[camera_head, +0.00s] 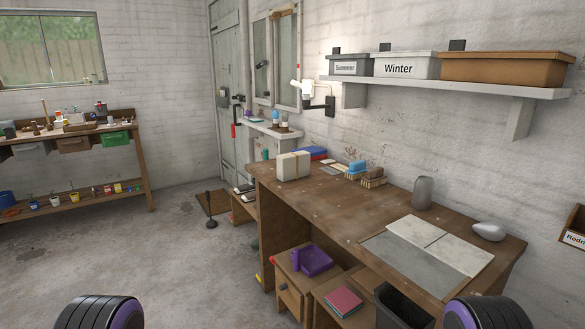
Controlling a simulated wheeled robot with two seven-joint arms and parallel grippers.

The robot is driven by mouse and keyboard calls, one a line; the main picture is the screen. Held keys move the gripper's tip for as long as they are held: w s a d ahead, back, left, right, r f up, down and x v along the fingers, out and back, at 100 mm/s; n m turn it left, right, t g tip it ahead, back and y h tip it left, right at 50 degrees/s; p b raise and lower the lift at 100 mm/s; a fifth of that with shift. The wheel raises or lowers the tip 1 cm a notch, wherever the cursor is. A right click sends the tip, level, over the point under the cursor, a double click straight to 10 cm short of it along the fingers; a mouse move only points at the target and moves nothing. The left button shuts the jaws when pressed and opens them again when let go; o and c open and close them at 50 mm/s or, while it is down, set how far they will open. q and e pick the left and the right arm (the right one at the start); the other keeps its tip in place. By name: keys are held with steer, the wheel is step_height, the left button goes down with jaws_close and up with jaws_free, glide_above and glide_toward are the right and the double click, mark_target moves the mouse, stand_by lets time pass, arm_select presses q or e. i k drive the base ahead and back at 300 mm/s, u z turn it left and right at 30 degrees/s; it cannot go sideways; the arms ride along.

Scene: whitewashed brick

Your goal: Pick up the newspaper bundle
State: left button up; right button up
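A pale, block-shaped bundle (293,165) with a thin darker band around it stands at the far left end of the brown wooden workbench (335,208). It looks like the newspaper bundle, though print on it is too small to make out. Nothing touches it from above, and its front and top show clearly. Only rounded black and purple parts of my two arms show at the bottom left and bottom right edges. Neither gripper is in view.
Blue box (312,152), brushes (373,177), grey cylinder (422,193), pale flat sheets (430,256) and white rounded object (488,231) lie on the workbench. A shelf (450,88) with boxes overhangs it.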

mark_target(290, 166)
steer(key=u, duration=0.45)
steer(key=k, duration=0.55)
steer(key=u, duration=0.85)
steer(key=k, duration=0.7)
steer(key=u, duration=0.5)
steer(key=i, duration=2.3)
steer(key=z, duration=0.6)
steer(key=i, duration=1.4)
steer(key=z, duration=1.7)
steer(key=i, duration=0.95)
steer(key=z, duration=1.05)
